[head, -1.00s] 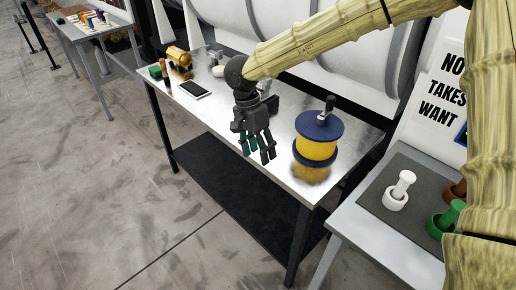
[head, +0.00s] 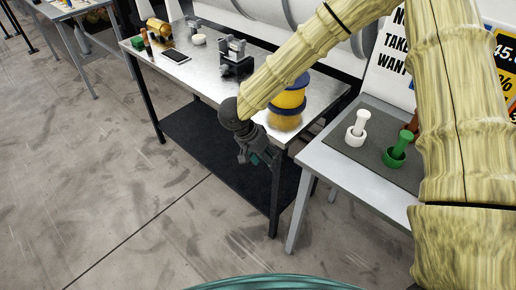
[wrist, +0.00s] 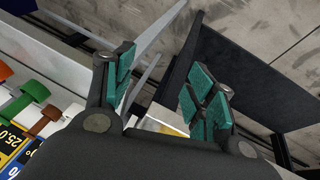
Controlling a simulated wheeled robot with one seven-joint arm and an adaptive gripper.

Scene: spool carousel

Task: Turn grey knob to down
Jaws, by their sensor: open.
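My gripper (head: 258,158) is open and empty, low in front of the steel table's near edge; its two teal-padded fingers stand apart in the wrist view (wrist: 160,92). The spool carousel (head: 288,98), yellow with dark blue discs, stands near the table's right end, above and right of my gripper. My arm covers part of it. The grey knob cannot be made out now; the carousel's top is partly hidden behind my arm. A yellow patch (wrist: 165,127) shows between the fingers in the wrist view, too small to identify surely.
The steel table (head: 200,72) also bears a dark device (head: 235,58), a tablet (head: 176,57) and small items. The floor (head: 150,220) in front is clear.

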